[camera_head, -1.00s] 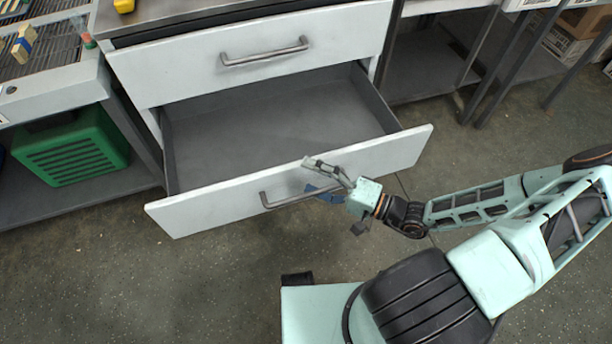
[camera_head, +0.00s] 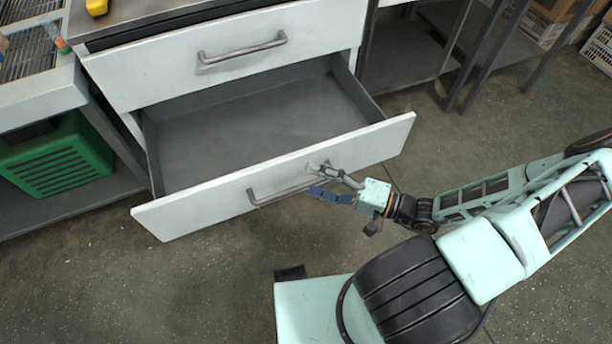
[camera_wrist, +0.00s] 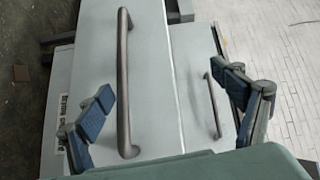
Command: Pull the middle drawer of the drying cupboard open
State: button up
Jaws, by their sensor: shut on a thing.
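The drying cupboard's middle drawer (camera_head: 200,207) is pulled well out, and its empty grey inside (camera_head: 255,125) shows in the head view. Its metal bar handle (camera_head: 265,199) runs across the front; it is the large bar (camera_wrist: 124,85) in the wrist view. My gripper (camera_head: 322,182) is at the handle's right end in the head view, shut on the handle. The wrist view shows its two blue-padded fingers (camera_wrist: 168,108) on either side of the bar. Exact contact of the pads is hard to see.
The top drawer (camera_head: 140,75) above is closed, with its own handle (camera_head: 242,48). A green crate (camera_head: 58,160) sits on a low shelf at the left. Open shelving (camera_head: 410,55) stands at the right. The speckled floor (camera_head: 190,285) in front is clear around my base.

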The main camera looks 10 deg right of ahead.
jog(key=shift+s+d+r, duration=0.15)
jog(key=shift+d+r, duration=0.1)
jog(key=shift+r, duration=0.4)
jog(key=shift+c, duration=0.2)
jog(key=shift+s+d, duration=0.2)
jog(key=shift+d, duration=0.15)
jog(key=c, duration=0.5)
jog(key=shift+s+d+f, duration=0.1)
jog(key=shift+s+d, duration=0.05)
jog(key=shift+d, duration=0.15)
jog(key=c, duration=0.5)
jog(key=shift+f+b+v, duration=0.2)
jog(key=shift+v, duration=0.65)
jog(key=shift+f+b+v, duration=0.2)
jog(key=shift+v, duration=0.65)
jog(key=shift+f+b+v, duration=0.2)
jog(key=shift+v, duration=0.6)
jog(key=shift+c, duration=0.2)
jog(key=shift+s, duration=0.1)
